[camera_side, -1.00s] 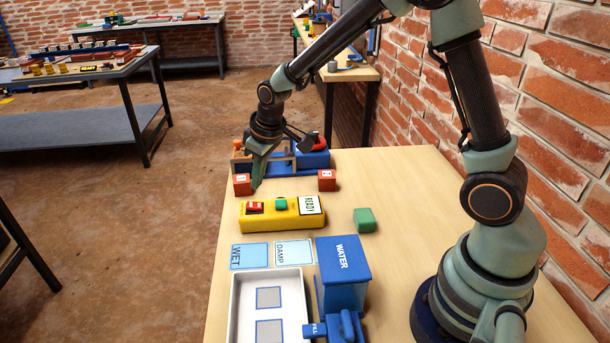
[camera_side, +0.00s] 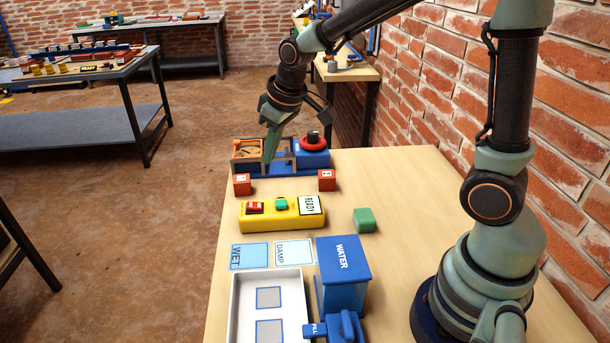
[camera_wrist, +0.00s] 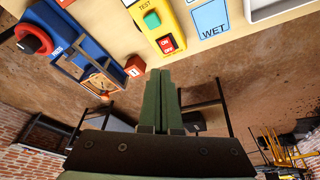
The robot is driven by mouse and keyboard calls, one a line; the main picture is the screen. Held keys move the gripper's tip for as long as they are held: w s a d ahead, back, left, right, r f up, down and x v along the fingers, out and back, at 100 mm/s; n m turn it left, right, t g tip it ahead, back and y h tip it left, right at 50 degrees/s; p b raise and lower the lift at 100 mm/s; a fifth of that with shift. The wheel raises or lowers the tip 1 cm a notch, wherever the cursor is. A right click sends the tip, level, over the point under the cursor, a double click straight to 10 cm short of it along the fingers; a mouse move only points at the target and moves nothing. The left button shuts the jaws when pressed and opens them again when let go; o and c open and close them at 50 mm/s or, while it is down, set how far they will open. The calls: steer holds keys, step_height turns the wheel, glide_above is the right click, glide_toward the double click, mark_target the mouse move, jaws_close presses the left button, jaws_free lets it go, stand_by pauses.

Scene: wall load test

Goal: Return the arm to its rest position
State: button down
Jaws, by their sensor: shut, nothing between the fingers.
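My gripper (camera_side: 270,158) is shut and empty. In the side view its fingertips point down in front of the blue fixture (camera_side: 312,158) with the red knob, above the far part of the table. In the wrist view the gripper (camera_wrist: 162,72) shows its two green fingers pressed together, with the red block (camera_wrist: 135,66) just left of the tips. In the side view one red block (camera_side: 242,184) stands left of the gripper and another red block (camera_side: 327,180) to its right, both on the table.
A yellow switch box (camera_side: 280,213) and a green block (camera_side: 364,220) stand nearer on the table (camera_side: 410,190). A blue WATER container (camera_side: 342,270) and a white tray (camera_side: 235,310) are at the front. A brick wall (camera_side: 570,130) runs along the right.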

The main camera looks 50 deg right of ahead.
steer(key=s+d+r+m, duration=0.1)
steer(key=s+r, duration=0.2)
steer(key=s, duration=0.4)
steer(key=s+r+m+t, duration=0.1)
steer(key=s+r, duration=0.2)
steer(key=s, duration=0.4)
steer(key=shift+s+d+r+t, duration=0.25)
steer(key=shift+d+r+t, duration=0.05)
steer(key=shift+d+r, duration=0.05)
